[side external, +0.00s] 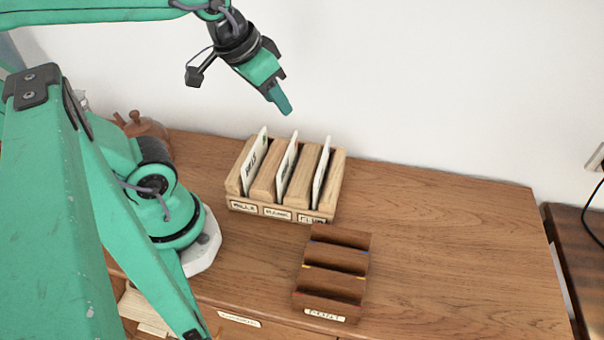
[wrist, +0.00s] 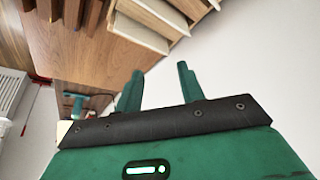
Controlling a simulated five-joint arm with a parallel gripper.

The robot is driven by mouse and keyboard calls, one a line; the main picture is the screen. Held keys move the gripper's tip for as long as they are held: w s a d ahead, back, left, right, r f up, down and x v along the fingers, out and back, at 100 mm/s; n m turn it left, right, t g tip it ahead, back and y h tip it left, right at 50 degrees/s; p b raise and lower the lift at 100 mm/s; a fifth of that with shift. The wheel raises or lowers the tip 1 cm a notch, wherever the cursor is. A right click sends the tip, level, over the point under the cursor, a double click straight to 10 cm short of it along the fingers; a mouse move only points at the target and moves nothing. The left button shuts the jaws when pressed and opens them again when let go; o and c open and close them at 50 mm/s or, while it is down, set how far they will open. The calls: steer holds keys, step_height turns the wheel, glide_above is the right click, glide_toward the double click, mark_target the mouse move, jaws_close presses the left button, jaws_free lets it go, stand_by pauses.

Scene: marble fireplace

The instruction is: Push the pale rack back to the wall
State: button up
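The pale rack (side external: 264,209) stands on the wooden cabinet top near the white wall. It has several slots, three upright white cards and small labels on its front. Its back hides the cabinet edge behind it, so I cannot tell whether it touches the wall. It also shows in the wrist view (wrist: 140,34), cut off at the top. My gripper (side external: 284,106) is in the air above and behind the rack, in front of the wall, touching nothing. In the wrist view my gripper (wrist: 160,69) has its two fingers apart with nothing between them.
A dark brown slotted rack (side external: 334,272) with a front label lies in front of the pale rack. The cabinet top (side external: 450,240) is clear on the right. A power cable hangs at far right.

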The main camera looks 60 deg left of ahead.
steer(key=w+f+n+g, duration=0.3)
steer(key=w+f+n, duration=0.1)
steer(key=w, duration=0.4)
steer(key=n+g, duration=0.2)
steer(key=n, duration=0.2)
glide_above(339, 153)
steer(key=f, duration=0.7)
steer(key=shift+s+f, duration=0.15)
steer(key=shift+s, duration=0.2)
steer(key=shift+w+f, duration=0.35)
steer(key=shift+f, duration=0.25)
steer(key=shift+f, duration=0.1)
steer(key=shift+s+f, duration=0.2)
steer(key=shift+f, duration=3.75)
steer(key=shift+c, duration=0.6)
steer(key=shift+r, duration=0.1)
steer(key=c, duration=0.7)
steer(key=shift+w, duration=0.15)
jaws_close()
